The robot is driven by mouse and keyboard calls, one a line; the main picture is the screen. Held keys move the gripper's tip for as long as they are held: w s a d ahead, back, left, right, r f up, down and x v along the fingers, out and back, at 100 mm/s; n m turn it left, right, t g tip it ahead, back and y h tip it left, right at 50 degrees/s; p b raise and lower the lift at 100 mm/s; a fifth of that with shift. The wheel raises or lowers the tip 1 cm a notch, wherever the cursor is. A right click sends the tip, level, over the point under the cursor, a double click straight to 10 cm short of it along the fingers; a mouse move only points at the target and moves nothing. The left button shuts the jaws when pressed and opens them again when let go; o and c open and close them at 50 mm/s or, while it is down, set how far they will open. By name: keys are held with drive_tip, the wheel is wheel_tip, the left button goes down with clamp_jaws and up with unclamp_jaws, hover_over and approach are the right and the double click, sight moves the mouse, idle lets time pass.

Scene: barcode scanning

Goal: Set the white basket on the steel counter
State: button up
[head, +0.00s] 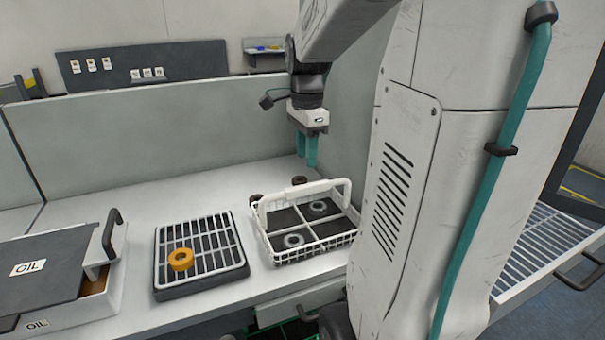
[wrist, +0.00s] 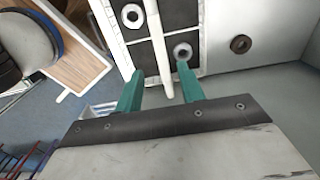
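The white basket (head: 303,252) stands upright on a pale grey counter (head: 70,215). It has dark floor panels, and two grey rings (head: 294,240) lie in separate compartments. Its white handle (head: 347,190) arches over the top. My gripper (head: 306,163) points down above the back of the basket, its teal fingers apart and empty. In the wrist view, the handle bar (wrist: 156,40) runs between the fingertips (wrist: 159,70); the fingers appear above it and not closed on it. I cannot tell whether this counter is the steel one.
A black rack (head: 200,290) with an orange ring (head: 181,259) is left of the basket. An OIL box (head: 40,275) is farther left. A dark ring (wrist: 241,44) lies on the counter beside the basket. A slatted metal surface (head: 545,248) is at right. A partition (head: 160,145) stands behind.

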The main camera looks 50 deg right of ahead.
drive_tip(key=s+a+n, duration=0.6)
drive_tip(key=a+n, duration=0.5)
drive_tip(key=s+a+f+n+t, duration=0.1)
drive_tip(key=s+a+n, duration=0.6)
drive_tip(key=a+n, duration=0.5)
drive_tip(key=shift+s+a+f, duration=0.15)
drive_tip(key=shift+s+a, duration=0.1)
drive_tip(key=shift+s, duration=0.05)
